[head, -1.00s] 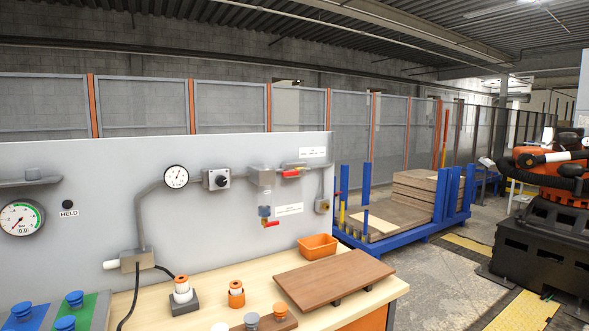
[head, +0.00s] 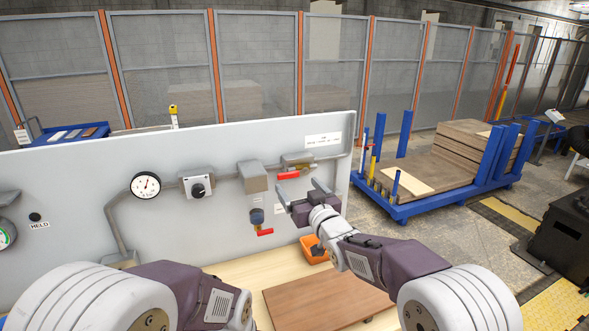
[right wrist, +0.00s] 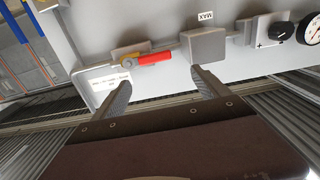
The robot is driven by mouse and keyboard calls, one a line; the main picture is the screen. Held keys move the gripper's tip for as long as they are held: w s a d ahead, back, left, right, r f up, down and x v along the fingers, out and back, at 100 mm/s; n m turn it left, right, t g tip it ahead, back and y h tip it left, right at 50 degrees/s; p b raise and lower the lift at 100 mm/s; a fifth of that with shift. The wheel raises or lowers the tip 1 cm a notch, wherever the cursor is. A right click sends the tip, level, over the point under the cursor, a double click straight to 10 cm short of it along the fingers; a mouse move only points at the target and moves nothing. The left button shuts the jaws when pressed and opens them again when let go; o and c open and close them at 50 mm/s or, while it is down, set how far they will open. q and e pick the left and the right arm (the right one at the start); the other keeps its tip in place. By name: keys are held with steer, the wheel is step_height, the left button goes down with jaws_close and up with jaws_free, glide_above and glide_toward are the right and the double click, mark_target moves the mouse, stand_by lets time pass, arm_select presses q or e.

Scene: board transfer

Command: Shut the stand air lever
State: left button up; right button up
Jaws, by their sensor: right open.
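A red lever (head: 289,175) sits on a brass valve (head: 298,160) in the pipe at the upper right of the grey panel (head: 80,180). Its handle lies about level, along the pipe. A second red lever (head: 265,232) is lower, under the regulator bowl. My right gripper (head: 297,184) is open and empty, in front of the panel just below the upper lever. In the right wrist view the upper lever (right wrist: 152,58) shows beyond and between the open fingers (right wrist: 160,76), apart from them. My left gripper is out of view.
A grey box (head: 254,178) and a knob (head: 198,190) stand out from the panel left of the lever, with a gauge (head: 145,185) further left. Below are an orange bin (head: 312,252) and a brown board (head: 325,298) on the bench. A blue pallet rack (head: 410,207) stands behind right.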

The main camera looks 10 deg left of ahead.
mark_target(289, 174)
steer(key=p+x, duration=0.1)
steer(key=x, duration=0.4)
steer(key=d+p+x, duration=0.1)
steer(key=x, duration=0.1)
steer(key=shift+w+a+f+p, duration=0.1)
steer(key=shift+w+f+p, duration=0.2)
steer(key=shift+w, duration=0.2)
steer(key=shift+w+a, duration=0.15)
steer(key=shift+a, duration=0.25)
steer(key=shift+w, duration=0.1)
steer(key=c, duration=0.4)
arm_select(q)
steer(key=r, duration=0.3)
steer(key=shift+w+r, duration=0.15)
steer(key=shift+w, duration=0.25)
arm_select(e)
jaws_close()
